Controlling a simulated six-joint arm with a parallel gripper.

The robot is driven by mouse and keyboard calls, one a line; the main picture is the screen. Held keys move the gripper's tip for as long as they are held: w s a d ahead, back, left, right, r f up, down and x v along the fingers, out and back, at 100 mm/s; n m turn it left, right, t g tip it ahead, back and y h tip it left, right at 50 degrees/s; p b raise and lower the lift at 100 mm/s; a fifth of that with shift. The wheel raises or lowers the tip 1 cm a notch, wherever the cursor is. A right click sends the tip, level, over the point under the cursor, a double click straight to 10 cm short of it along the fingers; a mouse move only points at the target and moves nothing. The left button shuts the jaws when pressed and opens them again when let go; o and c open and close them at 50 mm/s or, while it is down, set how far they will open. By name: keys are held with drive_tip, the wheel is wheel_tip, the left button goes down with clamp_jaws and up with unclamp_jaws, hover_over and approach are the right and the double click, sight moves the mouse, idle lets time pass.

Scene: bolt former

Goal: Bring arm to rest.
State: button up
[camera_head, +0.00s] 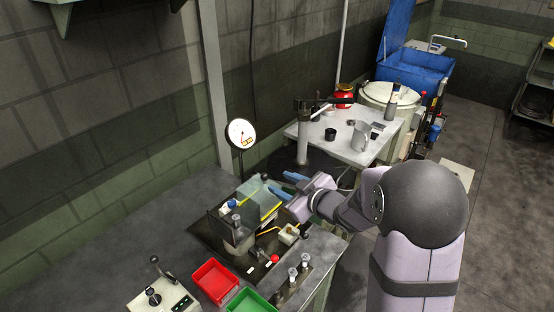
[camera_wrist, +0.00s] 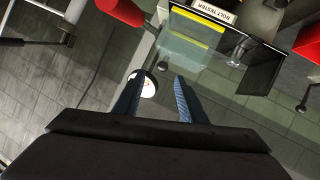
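My gripper (camera_head: 279,183) is at the right side of the bench machine in the head view, its two blue fingers pointing left. In the wrist view my gripper (camera_wrist: 158,78) has its fingers apart, with nothing held between them. The machine with clear guard panels (camera_head: 238,222) and a yellow strip stands on the bench. In the wrist view its label (camera_wrist: 213,17) reads "BOLT TESTER", upside down. I cannot tell whether the fingers touch the guard.
A round dial gauge (camera_head: 240,133) stands behind the machine. A red bin (camera_head: 216,281), a green bin (camera_head: 252,301), a lever control box (camera_head: 165,297) and a rack of bolts (camera_head: 292,277) lie in front. A white table (camera_head: 335,150) is behind. The bench's left part is clear.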

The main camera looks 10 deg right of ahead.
drive_tip(key=s+d+f+m+g+h+b, duration=0.1)
drive_tip(key=s+d+f+m+g+h, duration=0.25)
drive_tip(key=s+d+m+h, duration=0.45)
drive_tip(key=s+a+f+g, duration=0.1)
drive_tip(key=s+f+g, duration=0.2)
drive_tip(key=s, duration=0.8)
drive_tip(key=s+a+f+m+g+y+p, duration=0.1)
drive_tip(key=s+g, duration=0.4)
drive_tip(key=s, duration=0.7)
drive_tip(key=shift+s+f+m+g+y, duration=0.3)
drive_tip(key=shift+f+g, duration=0.05)
drive_tip(key=shift+f, duration=0.55)
